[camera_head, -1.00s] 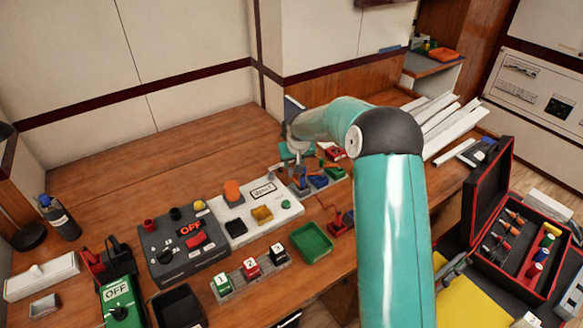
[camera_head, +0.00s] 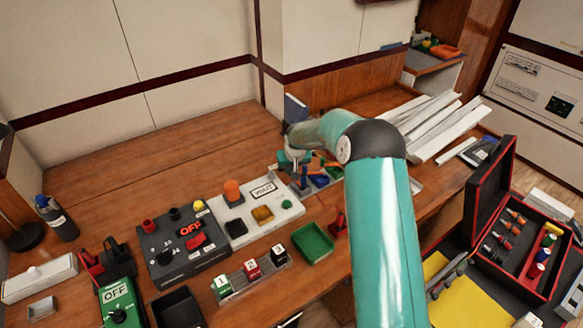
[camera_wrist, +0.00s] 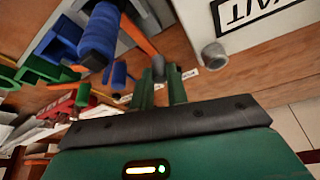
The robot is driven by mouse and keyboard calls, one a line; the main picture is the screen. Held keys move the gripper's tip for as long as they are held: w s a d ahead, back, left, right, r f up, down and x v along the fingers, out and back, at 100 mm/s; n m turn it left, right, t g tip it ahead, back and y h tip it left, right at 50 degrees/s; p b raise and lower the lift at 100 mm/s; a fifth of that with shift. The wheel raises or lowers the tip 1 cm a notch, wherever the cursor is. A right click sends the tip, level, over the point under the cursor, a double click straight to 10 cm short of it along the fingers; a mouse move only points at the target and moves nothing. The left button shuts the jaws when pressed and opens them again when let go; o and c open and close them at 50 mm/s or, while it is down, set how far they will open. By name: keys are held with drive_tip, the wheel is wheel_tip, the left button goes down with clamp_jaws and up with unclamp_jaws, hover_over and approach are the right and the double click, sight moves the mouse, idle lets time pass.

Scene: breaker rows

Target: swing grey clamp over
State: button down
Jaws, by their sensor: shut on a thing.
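My gripper (camera_wrist: 163,88) shows two green fingers in the wrist view, closed around a small grey piece (camera_wrist: 158,66) at their tips. This piece looks like the handle of the grey clamp; the rest of the clamp is largely hidden. In the head view my gripper (camera_head: 294,163) is low over the clamp row at the back right of the bench, partly covered by my arm. Beside the fingers in the wrist view is a blue clamp handle (camera_wrist: 99,34) with an orange bar. Blue clamps (camera_head: 320,180) also show in the head view.
A white panel (camera_head: 278,211) with a WAIT label lies left of the clamps. A green tray (camera_head: 313,243) and a red clamp (camera_head: 338,223) are in front. White strips (camera_head: 435,125) lie at the right. The back left of the bench is clear.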

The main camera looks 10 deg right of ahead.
drive_tip(key=shift+w+d+r+n, duration=0.1)
drive_tip(key=shift+r+n, duration=0.1)
drive_tip(key=shift+n, duration=0.2)
drive_tip(key=n, duration=0.1)
drive_tip(key=n+y, duration=0.1)
drive_tip(key=n, duration=0.1)
drive_tip(key=a+n, duration=0.1)
drive_tip(key=shift+s+y, duration=0.35)
drive_tip(key=shift+y, duration=0.05)
drive_tip(key=n, duration=0.2)
drive_tip(key=s+n+g+y, duration=0.1)
drive_tip(key=n, duration=0.1)
drive_tip(key=shift+a, duration=0.25)
drive_tip(key=shift+s+a+r+n+g+y, duration=0.1)
drive_tip(key=shift+s+n+g+y, duration=0.2)
drive_tip(key=shift+n, duration=0.5)
drive_tip(key=shift+s+a+n+g+y, duration=0.1)
drive_tip(key=shift+n+g, duration=0.3)
drive_tip(key=shift+n, duration=0.4)
drive_tip(key=c, duration=1.4)
unclamp_jaws()
drive_tip(key=shift+s, duration=0.1)
drive_tip(key=v, duration=1.3)
drive_tip(key=shift+d+r, duration=0.2)
drive_tip(key=shift+r, duration=0.05)
